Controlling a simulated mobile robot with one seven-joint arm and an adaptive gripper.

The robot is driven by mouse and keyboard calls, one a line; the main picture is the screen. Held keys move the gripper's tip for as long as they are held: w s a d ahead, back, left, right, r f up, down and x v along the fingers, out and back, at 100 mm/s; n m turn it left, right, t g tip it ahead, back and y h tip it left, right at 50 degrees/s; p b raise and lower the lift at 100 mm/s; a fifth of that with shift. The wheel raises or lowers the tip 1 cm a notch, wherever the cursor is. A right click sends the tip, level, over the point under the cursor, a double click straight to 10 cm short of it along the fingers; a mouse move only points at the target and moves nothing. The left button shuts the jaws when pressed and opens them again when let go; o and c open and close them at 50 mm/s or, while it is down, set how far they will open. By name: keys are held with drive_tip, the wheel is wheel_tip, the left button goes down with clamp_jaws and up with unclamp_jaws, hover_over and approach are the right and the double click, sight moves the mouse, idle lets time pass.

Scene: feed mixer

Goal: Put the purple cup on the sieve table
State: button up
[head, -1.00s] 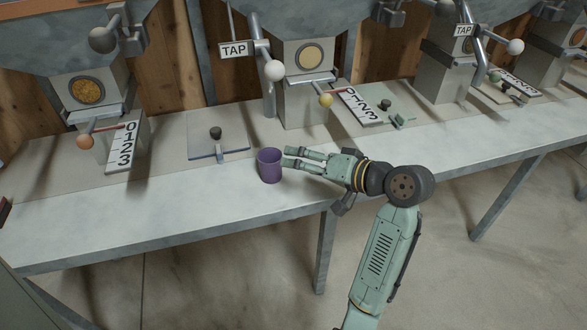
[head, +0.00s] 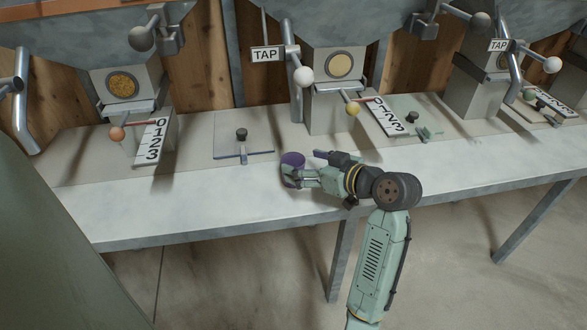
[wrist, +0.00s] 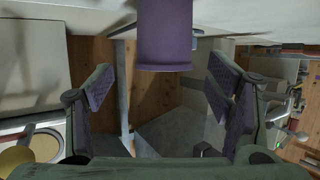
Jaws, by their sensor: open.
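The purple cup (head: 292,160) stands upright on the long grey bench (head: 220,205), near its front. In the wrist view the cup (wrist: 165,38) shows at the top, between the two finger pads. My gripper (head: 303,166) is open and low over the bench, at the cup's right. Its near finger hides the lower front of the cup, and its far finger lies to the right. In the wrist view my gripper (wrist: 160,75) has a gap on both sides of the cup. I cannot tell which surface is the sieve table.
Behind the cup lies a flat plate with a black knob (head: 241,134). Spouts with levers stand along the back, with a TAP sign (head: 267,54) and number plates (head: 151,141). A large green surface (head: 45,240) fills the lower left. The bench left of the cup is clear.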

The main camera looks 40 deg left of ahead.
sight(299, 164)
drive_tip(key=x, duration=0.3)
drive_tip(key=p+x, duration=0.1)
drive_tip(key=shift+s+a+f, duration=0.2)
drive_tip(key=shift+s, duration=0.05)
drive_tip(key=shift+c, duration=0.3)
drive_tip(key=c, duration=1.1)
